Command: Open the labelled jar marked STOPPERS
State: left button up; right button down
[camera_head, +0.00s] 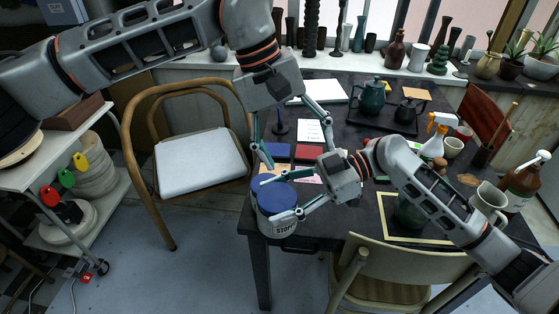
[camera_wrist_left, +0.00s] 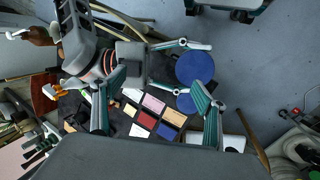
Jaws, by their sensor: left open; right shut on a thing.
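The STOPPERS jar (camera_head: 284,229) is a pale jar with a blue lid (camera_head: 277,194), upright at the table's near left corner. Its label is partly hidden. My right gripper (camera_head: 270,199) is shut on the jar, with one finger on each side of it. The lid shows as a blue disc in the left wrist view (camera_wrist_left: 195,67), between the right gripper's fingers. My left gripper (camera_head: 297,157) is open and empty, above and behind the jar. A second, smaller blue round top (camera_wrist_left: 187,103) shows beside it in the left wrist view.
Coloured tiles (camera_head: 308,153) and a white card lie behind the jar. A dark tray (camera_head: 352,118) with teapots stands farther back. A chair with a white cushion (camera_head: 198,160) is left of the table, and another chair (camera_head: 395,268) stands in front. Spray bottles and pitchers crowd the right.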

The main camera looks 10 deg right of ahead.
aim_at(279, 196)
pick_arm(q)
jog(key=a+f+m+y, duration=0.1)
jog(key=a+f+m+t+y, duration=0.1)
jog(key=a+y, duration=0.1)
jog(key=shift+s+y, duration=0.3)
jog(key=shift+s, duration=0.1)
jog(key=shift+a+f, duration=0.2)
jog(key=shift+f, duration=3.95)
jog(key=shift+c, duration=0.3)
